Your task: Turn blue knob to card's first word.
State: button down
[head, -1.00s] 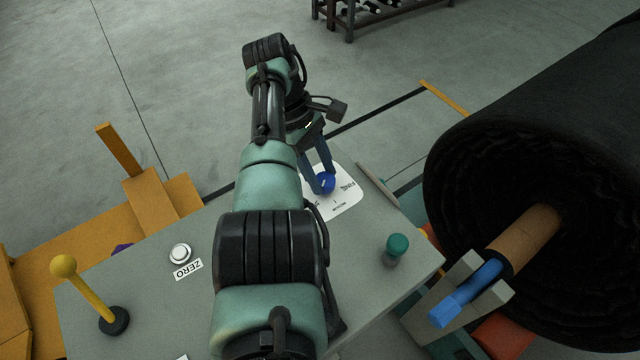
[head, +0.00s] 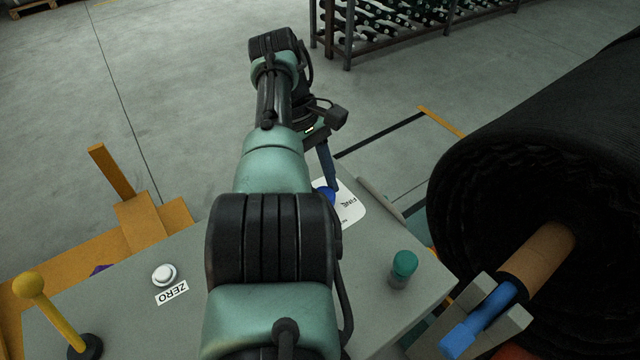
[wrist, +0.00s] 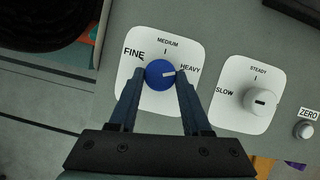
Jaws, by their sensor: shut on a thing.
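The blue knob (wrist: 160,74) sits on a white dial plate (wrist: 148,100) marked FINE, MEDIUM and HEAVY in the wrist view. Its white pointer line points right, toward HEAVY. My gripper (wrist: 161,76) is shut on the knob, one finger on each side. In the head view the knob (head: 327,195) and my gripper (head: 328,190) show only partly past my arm, with one blue finger in sight. I see no readable card of words apart from the dial plates.
A white knob (wrist: 261,101) on a SLOW and STEADY plate and a ZERO button (head: 165,274) are on the grey panel. A yellow-balled lever (head: 58,315) and a green knob (head: 403,268) stand up from it. A black netting roll (head: 540,130) is at right.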

jog(key=shift+c, duration=1.8)
grip_release()
jog(key=shift+r, duration=0.15)
